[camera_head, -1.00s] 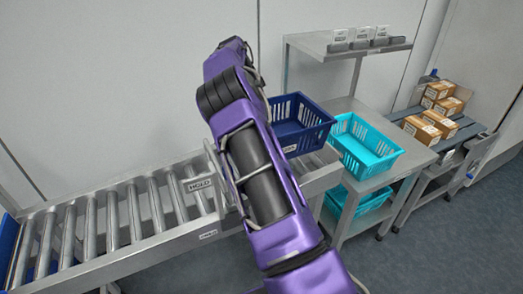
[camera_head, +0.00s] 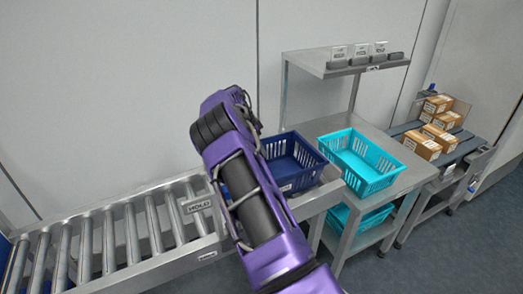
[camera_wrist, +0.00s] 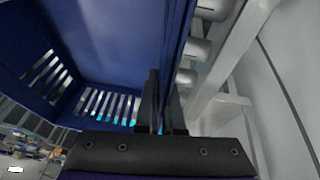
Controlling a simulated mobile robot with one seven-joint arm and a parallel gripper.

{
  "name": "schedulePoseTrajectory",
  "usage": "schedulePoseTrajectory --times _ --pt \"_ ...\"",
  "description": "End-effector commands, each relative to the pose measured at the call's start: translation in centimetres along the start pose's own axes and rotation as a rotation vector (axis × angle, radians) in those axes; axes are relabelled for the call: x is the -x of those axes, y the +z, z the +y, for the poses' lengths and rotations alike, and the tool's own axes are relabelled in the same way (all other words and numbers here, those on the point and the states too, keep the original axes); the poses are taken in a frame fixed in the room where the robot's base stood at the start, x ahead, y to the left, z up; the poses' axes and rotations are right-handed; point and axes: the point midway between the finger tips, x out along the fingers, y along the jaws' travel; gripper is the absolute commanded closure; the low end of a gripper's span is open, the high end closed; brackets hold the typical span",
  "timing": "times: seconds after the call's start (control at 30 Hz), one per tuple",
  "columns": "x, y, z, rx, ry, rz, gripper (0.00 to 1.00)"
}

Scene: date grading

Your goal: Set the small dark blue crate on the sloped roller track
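The small dark blue crate (camera_head: 303,174) is at the right end of the roller track (camera_head: 133,238) in the head view, upright and seemingly empty. Its slotted wall (camera_wrist: 100,103) fills the left of the wrist view. My gripper (camera_wrist: 164,80) has its two fingers close together on either side of the crate's wall, so it is shut on the crate. Track rollers (camera_wrist: 188,76) show just right of the fingers. I cannot tell whether the crate's base touches the rollers. My arm hides the gripper in the head view.
A turquoise crate (camera_head: 345,172) stands on a steel table (camera_head: 405,180) right of the track, with another turquoise crate (camera_head: 366,225) below. A raised shelf (camera_head: 335,70) is behind. Cartons (camera_head: 421,147) sit farther right.

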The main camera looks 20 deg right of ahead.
Motion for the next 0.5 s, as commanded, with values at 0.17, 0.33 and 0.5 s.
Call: schedulePoseTrajectory --times 0.17,0.33,0.5 --pt "0.13 -0.09 -0.01 0.000 -0.001 0.001 1.00" --pt "-0.35 0.09 -0.05 0.000 0.000 0.001 1.00" --pt "-0.83 0.28 -0.10 -0.001 0.000 0.001 1.00"
